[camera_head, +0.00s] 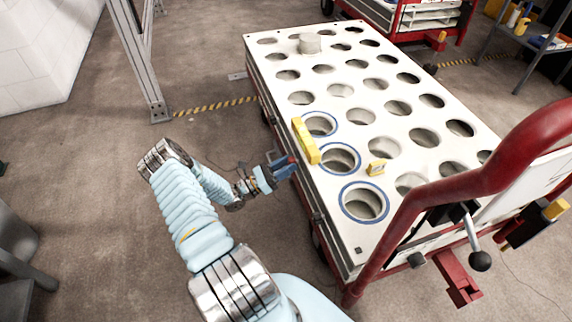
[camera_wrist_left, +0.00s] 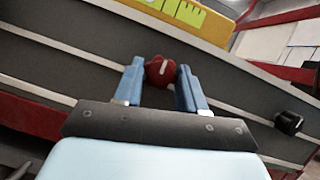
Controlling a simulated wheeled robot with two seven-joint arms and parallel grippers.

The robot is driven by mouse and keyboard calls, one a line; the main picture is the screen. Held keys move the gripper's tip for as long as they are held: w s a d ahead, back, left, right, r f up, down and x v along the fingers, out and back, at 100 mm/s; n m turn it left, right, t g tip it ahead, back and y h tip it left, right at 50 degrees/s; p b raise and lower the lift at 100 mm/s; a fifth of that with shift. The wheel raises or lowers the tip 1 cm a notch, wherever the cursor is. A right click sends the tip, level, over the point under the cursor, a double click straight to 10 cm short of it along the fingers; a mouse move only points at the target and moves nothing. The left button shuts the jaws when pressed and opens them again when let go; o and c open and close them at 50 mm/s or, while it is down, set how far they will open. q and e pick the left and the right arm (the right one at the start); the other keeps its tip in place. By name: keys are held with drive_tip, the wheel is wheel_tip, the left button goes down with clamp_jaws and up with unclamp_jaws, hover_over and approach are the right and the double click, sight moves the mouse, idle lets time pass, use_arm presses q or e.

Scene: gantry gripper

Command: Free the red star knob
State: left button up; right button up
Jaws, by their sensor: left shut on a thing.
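The red star knob (camera_wrist_left: 160,71) shows in the left wrist view, on the grey side of the cart. It sits between the two blue fingers of my left gripper (camera_wrist_left: 160,88), which is shut on it. In the head view my left gripper (camera_head: 284,166) reaches the left side of the white-topped cart (camera_head: 300,165), below the yellow piece on its edge. The knob is hidden there behind the gripper. My right gripper does not show in either view.
The cart top has rows of round holes, three with blue rings. A red rail (camera_head: 470,170) rises at the right. A black knob (camera_wrist_left: 287,122) sits on the side.

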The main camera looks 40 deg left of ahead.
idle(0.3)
use_arm(q)
drive_tip(key=o, duration=1)
drive_tip(key=shift+o, duration=0.2)
drive_tip(key=shift+s+f, duration=0.1)
drive_tip(key=b+v, duration=0.1)
drive_tip(key=v, duration=1.2)
drive_tip(key=shift+s+a, duration=0.2)
drive_tip(key=shift+s, duration=0.05)
drive_tip(key=shift+s+f, duration=0.1)
